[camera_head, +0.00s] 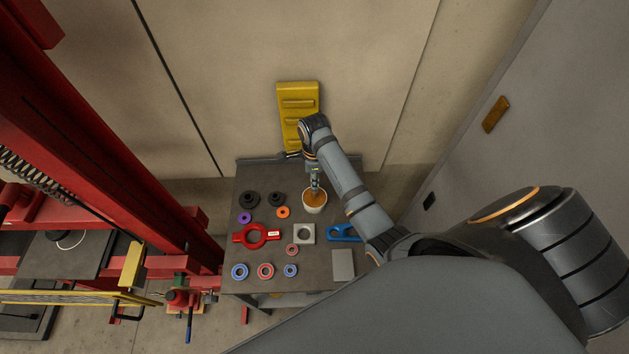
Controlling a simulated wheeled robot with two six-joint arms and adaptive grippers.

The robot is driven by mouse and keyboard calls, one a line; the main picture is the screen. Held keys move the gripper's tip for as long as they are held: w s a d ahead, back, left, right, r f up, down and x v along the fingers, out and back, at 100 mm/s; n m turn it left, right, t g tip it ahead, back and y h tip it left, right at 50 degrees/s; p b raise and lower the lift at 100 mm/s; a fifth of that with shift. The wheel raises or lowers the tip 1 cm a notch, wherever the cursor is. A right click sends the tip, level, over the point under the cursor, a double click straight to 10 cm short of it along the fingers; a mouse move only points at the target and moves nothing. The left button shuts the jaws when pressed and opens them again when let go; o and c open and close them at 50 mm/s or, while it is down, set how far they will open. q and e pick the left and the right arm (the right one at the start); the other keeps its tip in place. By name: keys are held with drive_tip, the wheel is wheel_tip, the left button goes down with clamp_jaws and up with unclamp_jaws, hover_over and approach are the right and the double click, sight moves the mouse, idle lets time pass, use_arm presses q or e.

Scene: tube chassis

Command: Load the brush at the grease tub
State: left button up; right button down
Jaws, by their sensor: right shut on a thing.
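The grease tub (314,207) is a small white cup with orange-brown grease in it, standing near the back right of the grey table. My right arm reaches over the table from the right, and its gripper (315,181) points down at the tub's back rim. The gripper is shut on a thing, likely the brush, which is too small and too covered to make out. I cannot tell whether its tip touches the grease. My left gripper is not in view.
The table (247,292) holds several rings, dark round parts, a red ring with handles (257,235), a grey square block (304,234), a blue part (342,232) and a grey plate (343,264). A yellow rack (298,92) stands behind. A red press frame (110,150) rises at left.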

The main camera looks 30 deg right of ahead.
drive_tip(key=shift+r, duration=2.65)
